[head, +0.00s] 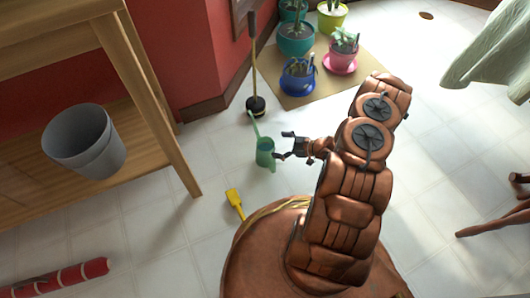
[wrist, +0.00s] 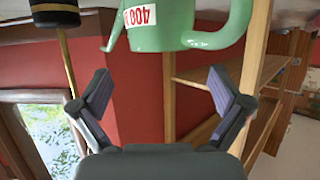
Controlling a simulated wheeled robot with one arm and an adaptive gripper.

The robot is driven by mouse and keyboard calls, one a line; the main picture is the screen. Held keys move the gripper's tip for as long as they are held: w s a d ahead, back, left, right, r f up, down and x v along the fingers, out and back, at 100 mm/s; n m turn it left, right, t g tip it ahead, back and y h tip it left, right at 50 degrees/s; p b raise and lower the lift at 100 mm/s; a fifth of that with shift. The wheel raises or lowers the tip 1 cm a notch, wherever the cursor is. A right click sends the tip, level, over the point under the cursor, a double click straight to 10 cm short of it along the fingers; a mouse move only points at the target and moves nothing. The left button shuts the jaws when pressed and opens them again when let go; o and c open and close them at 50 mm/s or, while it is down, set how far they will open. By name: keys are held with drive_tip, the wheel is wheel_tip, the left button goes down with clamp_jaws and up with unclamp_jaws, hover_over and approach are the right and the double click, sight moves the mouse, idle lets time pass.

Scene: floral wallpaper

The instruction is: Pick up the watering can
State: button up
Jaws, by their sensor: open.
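The green watering can (head: 265,155) stands on the white tiled floor in the head view, its spout pointing up and back. My gripper (head: 284,145) is just to its right, with its fingers spread toward the can. In the wrist view, the watering can (wrist: 160,26) shows at the top, beyond the fingertips, with a white label bearing red print. My gripper (wrist: 160,92) is open and nothing is between its fingers. The top edge of the wrist view cuts off part of the can.
A plunger-like tool (head: 256,105) stands behind the can. Potted plants (head: 298,75) sit on a brown mat at the back. A wooden shelf (head: 150,110) with a grey bucket (head: 84,142) is at left. A yellow tool (head: 235,203) lies in front of the can.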

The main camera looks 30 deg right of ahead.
sight(264, 144)
drive_tip(key=shift+b+x, duration=0.35)
drive_tip(key=shift+x, duration=0.7)
drive_tip(key=shift+f+b+x, duration=0.1)
drive_tip(key=shift+b+x, duration=0.75)
drive_tip(key=shift+x, duration=0.45)
drive_tip(key=shift+f+b+x, duration=0.15)
drive_tip(key=shift+b+x, duration=0.65)
drive_tip(key=shift+x, duration=0.5)
drive_tip(key=shift+s+d, duration=0.1)
drive_tip(key=c, duration=1.7)
drive_tip(key=shift+r, duration=0.2)
